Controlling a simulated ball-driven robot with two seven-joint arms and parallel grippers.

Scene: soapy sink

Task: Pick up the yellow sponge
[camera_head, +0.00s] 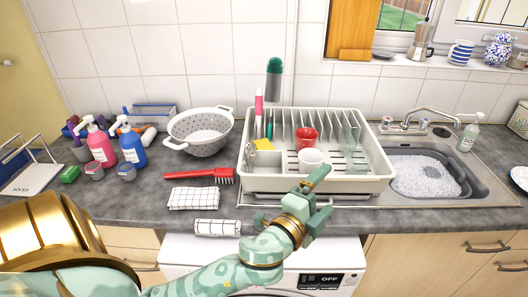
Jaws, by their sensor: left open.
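The yellow sponge (263,145) sits upright at the left side of the cream dish rack (352,186), towards its back. My left gripper (325,192) is open and empty in front of the rack's front edge, to the right of and nearer than the sponge. One of its fingers points up and right, overlapping the rack's front in the picture. The gripper is apart from the sponge. My right gripper does not show.
A red cup (305,136) and a white cup (310,160) stand in the rack. A red brush (200,175), folded cloths (201,198) and a colander (200,130) lie to the left. The sink (425,170) holds suds at the right.

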